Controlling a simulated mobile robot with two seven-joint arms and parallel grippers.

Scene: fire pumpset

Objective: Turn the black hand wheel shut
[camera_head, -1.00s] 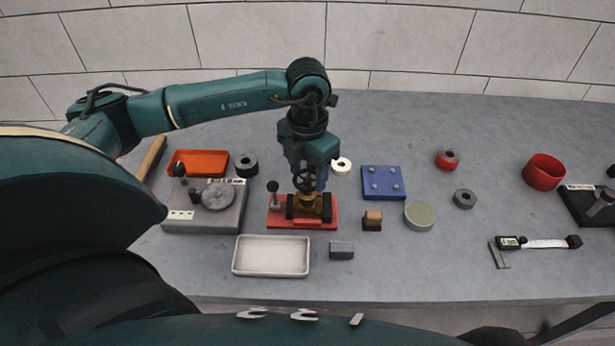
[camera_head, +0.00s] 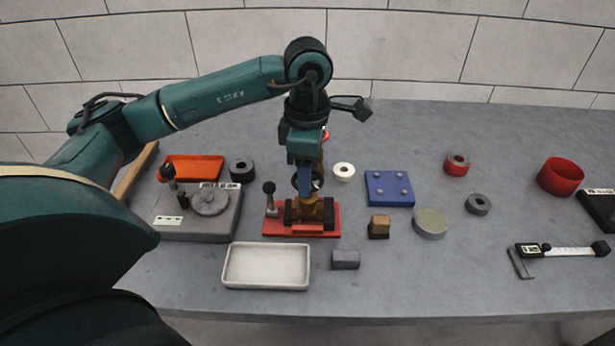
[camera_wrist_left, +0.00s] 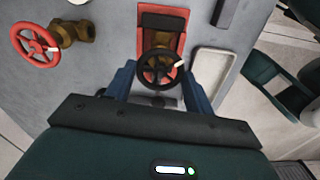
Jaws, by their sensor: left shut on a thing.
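The black hand wheel (camera_wrist_left: 161,69) sits on a brass valve on a red base (camera_head: 272,227). A white mark shows on the wheel's right side in the left wrist view. In the head view the wheel (camera_head: 297,183) is partly hidden by my left gripper (camera_head: 306,188), which points straight down over it. In the left wrist view the blue fingers of my left gripper (camera_wrist_left: 159,79) lie on either side of the wheel, shut on its rim. My right gripper is out of both views.
A red hand wheel (camera_wrist_left: 35,45) on another brass valve stands nearby. A white tray (camera_head: 266,287) and a small grey block (camera_head: 345,260) lie in front. A grey fixture (camera_head: 208,222) stands left, a blue plate (camera_head: 390,188) right.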

